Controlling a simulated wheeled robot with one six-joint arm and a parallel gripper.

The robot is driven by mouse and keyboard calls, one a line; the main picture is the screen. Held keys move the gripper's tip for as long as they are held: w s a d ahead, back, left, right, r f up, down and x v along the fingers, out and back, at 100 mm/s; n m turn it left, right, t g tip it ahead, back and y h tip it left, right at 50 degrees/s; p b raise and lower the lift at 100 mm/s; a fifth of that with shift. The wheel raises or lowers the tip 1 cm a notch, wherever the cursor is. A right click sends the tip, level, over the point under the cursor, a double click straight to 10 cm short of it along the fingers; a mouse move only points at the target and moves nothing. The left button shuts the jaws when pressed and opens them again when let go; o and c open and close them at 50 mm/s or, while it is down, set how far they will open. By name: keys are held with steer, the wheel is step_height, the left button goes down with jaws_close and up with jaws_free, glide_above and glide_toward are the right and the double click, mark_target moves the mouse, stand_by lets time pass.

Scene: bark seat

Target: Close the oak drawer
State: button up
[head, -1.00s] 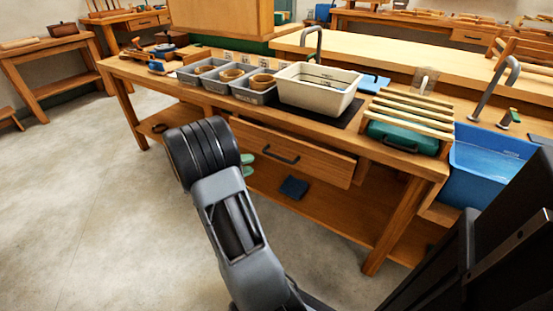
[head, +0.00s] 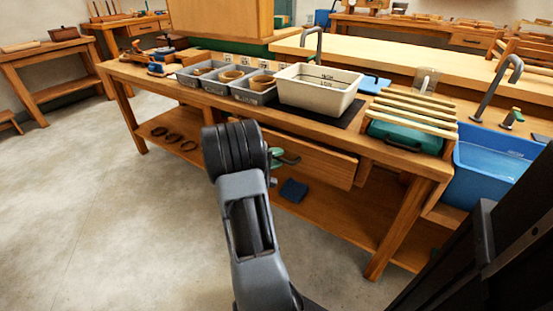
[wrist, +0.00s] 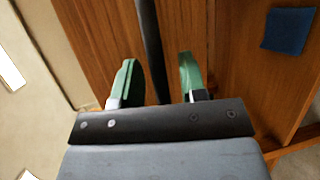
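The oak drawer (head: 318,160) is under the bench top; its wooden front stands out from the bench, so it is partly open. Its dark bar handle (head: 288,159) is partly hidden behind my arm and gripper. In the wrist view the handle (wrist: 149,45) runs between the two green fingertips of my gripper (wrist: 157,78), with the drawer's wood grain (wrist: 98,40) behind. The fingers are apart, with a visible gap beside the bar. In the head view my gripper (head: 274,167) is at the handle's left part, mostly hidden by my wrist.
The bench top (head: 220,107) holds grey bins (head: 203,77), a white tub (head: 318,92) and a slatted rack (head: 412,113). A blue basin (head: 490,165) is at the right. A lower shelf (head: 340,215) carries a blue cloth-like item (head: 294,190) and dark rings (head: 173,138). Floor at left is clear.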

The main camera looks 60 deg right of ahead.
jaws_close()
stand_by(0.3)
